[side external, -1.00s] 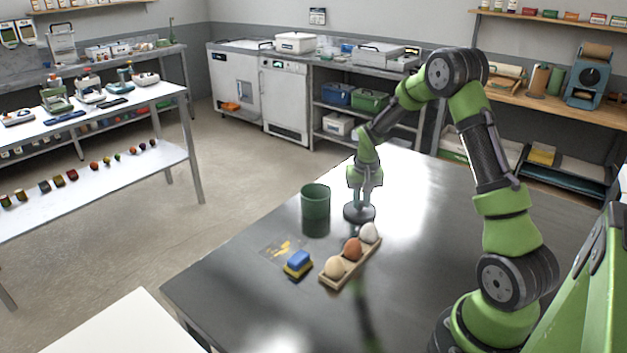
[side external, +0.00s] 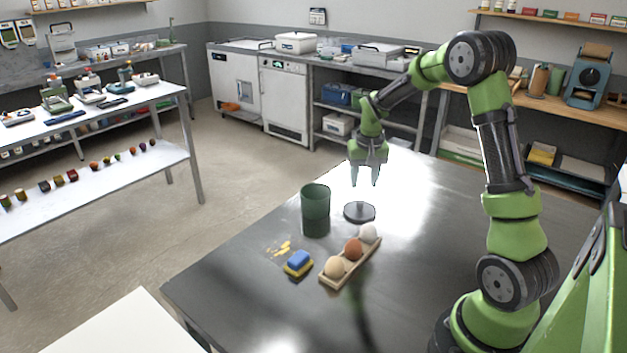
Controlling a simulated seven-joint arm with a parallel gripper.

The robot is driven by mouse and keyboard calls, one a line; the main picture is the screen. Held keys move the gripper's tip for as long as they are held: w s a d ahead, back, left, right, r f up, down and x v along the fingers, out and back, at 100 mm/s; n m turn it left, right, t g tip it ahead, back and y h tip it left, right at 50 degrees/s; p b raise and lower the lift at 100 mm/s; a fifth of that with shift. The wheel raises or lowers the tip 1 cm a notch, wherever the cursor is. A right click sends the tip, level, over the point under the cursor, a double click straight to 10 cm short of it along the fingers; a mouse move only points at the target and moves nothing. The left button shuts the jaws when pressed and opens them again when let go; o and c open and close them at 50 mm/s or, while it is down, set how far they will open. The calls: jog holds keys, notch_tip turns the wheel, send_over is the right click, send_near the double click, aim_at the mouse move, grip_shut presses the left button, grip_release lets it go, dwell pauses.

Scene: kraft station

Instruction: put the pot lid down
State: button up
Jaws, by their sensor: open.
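The pot lid (side external: 359,213) is a dark round disc with a small knob on top. It lies flat on the dark table (side external: 440,260), right of a green pot (side external: 315,201). My gripper (side external: 365,179) is open and empty, pointing down above the lid and clear of it. Nothing hides the lid in this view.
A wooden egg holder (side external: 351,262) with three eggs sits in front of the lid. The table right of the lid is clear.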

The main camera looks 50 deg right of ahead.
jog(key=s+a+r+n+t, duration=0.1)
jog(key=s+a+r+t, duration=0.1)
jog(key=a+r, duration=0.7)
jog(key=s+a+r+n+t+y, duration=0.1)
jog(key=s+a+r+n+t, duration=0.1)
jog(key=s+a, duration=0.4)
jog(key=s+a+r+n+t+y, duration=0.2)
jog(key=s+a+r, duration=0.2)
jog(key=s+a, duration=0.3)
jog(key=a, duration=0.4)
jog(key=shift+s+a, duration=0.15)
jog(key=shift+s, duration=0.15)
